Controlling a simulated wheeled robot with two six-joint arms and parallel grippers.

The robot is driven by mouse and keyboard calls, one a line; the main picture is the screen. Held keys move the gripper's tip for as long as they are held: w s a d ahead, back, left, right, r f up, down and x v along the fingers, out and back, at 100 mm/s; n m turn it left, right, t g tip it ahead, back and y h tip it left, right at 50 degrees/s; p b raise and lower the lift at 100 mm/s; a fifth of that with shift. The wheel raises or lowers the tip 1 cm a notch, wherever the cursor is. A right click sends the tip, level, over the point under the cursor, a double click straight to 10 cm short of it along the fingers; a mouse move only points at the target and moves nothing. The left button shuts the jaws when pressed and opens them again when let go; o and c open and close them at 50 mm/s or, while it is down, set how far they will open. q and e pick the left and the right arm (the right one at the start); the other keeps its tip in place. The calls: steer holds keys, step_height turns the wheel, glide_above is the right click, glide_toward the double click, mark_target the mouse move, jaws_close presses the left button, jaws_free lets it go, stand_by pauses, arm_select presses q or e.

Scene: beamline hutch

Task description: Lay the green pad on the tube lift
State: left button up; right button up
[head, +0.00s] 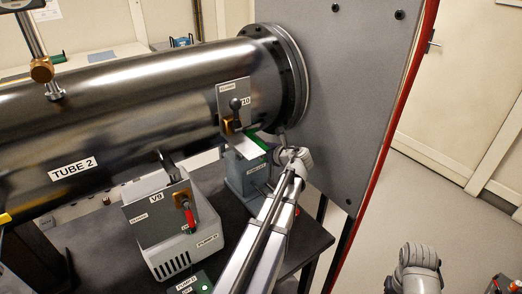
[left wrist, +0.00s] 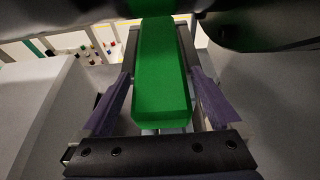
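The green pad (left wrist: 161,75) lies lengthwise between the purple fingers of my left gripper (left wrist: 160,95) in the left wrist view. Gaps show on both sides of the pad, so the gripper looks open around it. In the head view a strip of green (head: 262,148) shows at the top of the grey tube lift (head: 247,178), under the tube's flanged end. My left arm reaches up to it from below; its fingers cannot be made out there. Whether the pad rests on the lift is unclear. My right arm shows at the lower right, its gripper out of view.
The dark tube (head: 130,100) labelled TUBE 2 runs above the lift. A valve plate (head: 234,100) hangs close over it. A grey pump (head: 178,235) stands to the left on the black table (head: 305,240). A large grey panel (head: 345,90) rises at the right.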

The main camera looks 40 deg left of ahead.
arm_select(q)
steer(key=shift+d, duration=0.1)
steer(key=d+f+p+v, duration=0.1)
steer(key=f+p+v, duration=0.1)
steer(key=v, duration=1.3)
steer(key=shift+s+f+p, duration=0.15)
steer(key=shift+f+p, duration=0.25)
steer(key=shift+p, duration=0.05)
stand_by(0.6)
steer(key=shift+d, duration=0.1)
stand_by(0.3)
steer(key=s+d+f+n+g+h, duration=0.1)
steer(key=s+d+f+n+h, duration=0.3)
steer(key=d, duration=0.6)
steer(key=s+d+f+n+g+h, duration=0.1)
steer(key=s+d+f+n+h, duration=0.3)
steer(key=d, duration=0.7)
steer(key=s+d+f+n+g+h, duration=0.2)
steer(key=s+d+f+n, duration=0.3)
steer(key=d+n, duration=0.4)
steer(key=shift+s+d+f+h, duration=0.2)
steer(key=shift+s+d+h, duration=0.55)
steer(key=shift+s+h, duration=0.15)
